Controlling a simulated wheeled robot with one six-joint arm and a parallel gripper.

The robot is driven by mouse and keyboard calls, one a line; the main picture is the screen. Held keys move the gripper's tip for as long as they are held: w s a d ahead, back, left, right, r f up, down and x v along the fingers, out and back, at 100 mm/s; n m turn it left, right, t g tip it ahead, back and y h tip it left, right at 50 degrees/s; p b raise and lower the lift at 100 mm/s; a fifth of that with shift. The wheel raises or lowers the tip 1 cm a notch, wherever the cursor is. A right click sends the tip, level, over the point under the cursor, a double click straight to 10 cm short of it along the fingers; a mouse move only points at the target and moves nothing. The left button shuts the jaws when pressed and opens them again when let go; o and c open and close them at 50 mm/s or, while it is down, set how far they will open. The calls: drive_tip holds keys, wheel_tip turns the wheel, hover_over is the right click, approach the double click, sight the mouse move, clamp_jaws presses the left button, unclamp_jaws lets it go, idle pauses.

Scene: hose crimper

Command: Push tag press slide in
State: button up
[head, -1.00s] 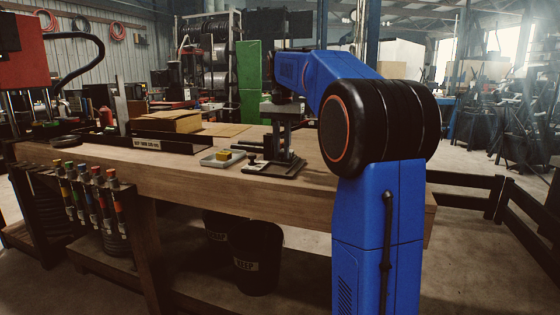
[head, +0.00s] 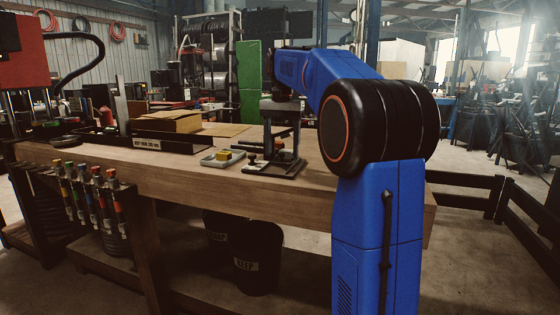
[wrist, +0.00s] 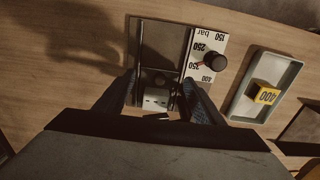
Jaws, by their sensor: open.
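The tag press (head: 276,168) stands on the workbench, a dark base with an upright part. The wrist view looks down on it: a dark plate (wrist: 160,45), a pale strip (wrist: 205,60) marked 150, 250, 250 and 400 bar, and a round black knob (wrist: 215,61). A small grey metal block (wrist: 157,99), perhaps the slide, lies between my fingers. My gripper (wrist: 159,82) is open, with one finger on each side of the block. Contact cannot be told. In the head view my gripper (head: 282,128) is over the press.
A grey tray (wrist: 237,108) with a yellow block (wrist: 265,94) marked 400 lies right of the press in the wrist view. A cardboard stack (head: 168,121) stands left of the press in the head view. Dark bins (head: 257,258) stand below the bench (head: 215,186).

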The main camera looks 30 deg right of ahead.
drive_tip(key=shift+r, duration=4.15)
